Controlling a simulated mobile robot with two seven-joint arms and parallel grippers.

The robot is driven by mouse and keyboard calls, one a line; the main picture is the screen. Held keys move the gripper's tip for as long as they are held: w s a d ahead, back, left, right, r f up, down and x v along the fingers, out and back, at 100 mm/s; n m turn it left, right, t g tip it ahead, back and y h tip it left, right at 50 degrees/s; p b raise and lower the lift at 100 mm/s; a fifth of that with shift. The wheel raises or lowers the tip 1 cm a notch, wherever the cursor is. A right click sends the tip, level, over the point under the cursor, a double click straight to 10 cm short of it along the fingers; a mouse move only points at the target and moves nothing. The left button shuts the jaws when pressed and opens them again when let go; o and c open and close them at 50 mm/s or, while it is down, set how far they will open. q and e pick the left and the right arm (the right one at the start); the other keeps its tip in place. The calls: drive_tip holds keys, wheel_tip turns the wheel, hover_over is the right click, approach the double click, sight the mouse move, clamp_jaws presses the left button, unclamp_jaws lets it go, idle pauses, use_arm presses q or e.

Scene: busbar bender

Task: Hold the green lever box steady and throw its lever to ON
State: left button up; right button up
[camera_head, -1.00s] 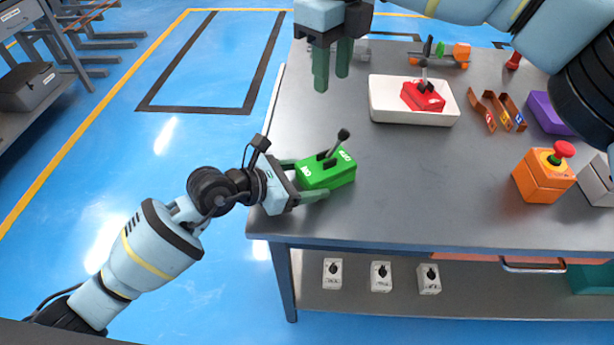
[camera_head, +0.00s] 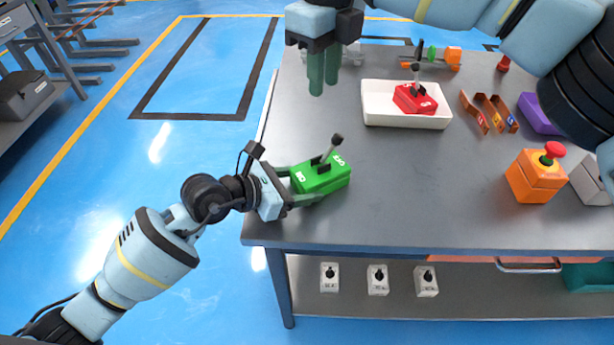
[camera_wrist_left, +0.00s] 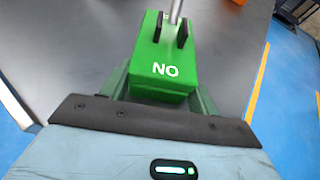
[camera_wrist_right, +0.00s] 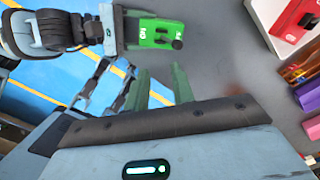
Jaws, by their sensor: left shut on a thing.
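The green lever box (camera_head: 320,175) sits near the table's left front corner. Its black-knobbed lever (camera_head: 331,148) leans away from the ON-marked end, toward the OFF end. My left gripper (camera_head: 306,188) is shut on the box, with its fingers along the sides at the ON end; the left wrist view shows the box (camera_wrist_left: 165,75) between them. My right gripper (camera_head: 323,76) hangs above the table, beyond the box and clear of it. In the right wrist view its fingers (camera_wrist_right: 161,86) are empty, with a narrow gap, and the box (camera_wrist_right: 160,34) shows beyond them.
A white tray (camera_head: 376,117) with a red lever box (camera_head: 415,98) stands farther back. An orange box with a red button (camera_head: 535,178), copper-coloured brackets (camera_head: 490,112) and a purple block (camera_head: 540,114) are at the right. The table middle is bare.

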drive_tip(key=shift+f, duration=0.35)
drive_tip(key=shift+c, duration=1.2)
drive_tip(key=f+n+g+y, duration=0.1)
drive_tip(key=d+f+g+y, duration=0.1)
drive_tip(key=f+y, duration=0.1)
drive_tip(key=shift+s+f+n, duration=0.2)
drive_tip(key=shift+n, duration=0.2)
clamp_jaws()
drive_tip(key=d+f+y, duration=0.4)
drive_tip(key=d+y, duration=0.1)
drive_tip(key=d, duration=0.4)
drive_tip(key=w+d+f+n+t+y, duration=0.1)
drive_tip(key=d+f+y, duration=0.3)
drive_tip(key=d, duration=0.6)
drive_tip(key=shift+d+t+y, duration=0.25)
drive_tip(key=shift+t+y, duration=0.05)
drive_tip(key=shift+y, duration=0.4)
drive_tip(key=shift+f, duration=0.1)
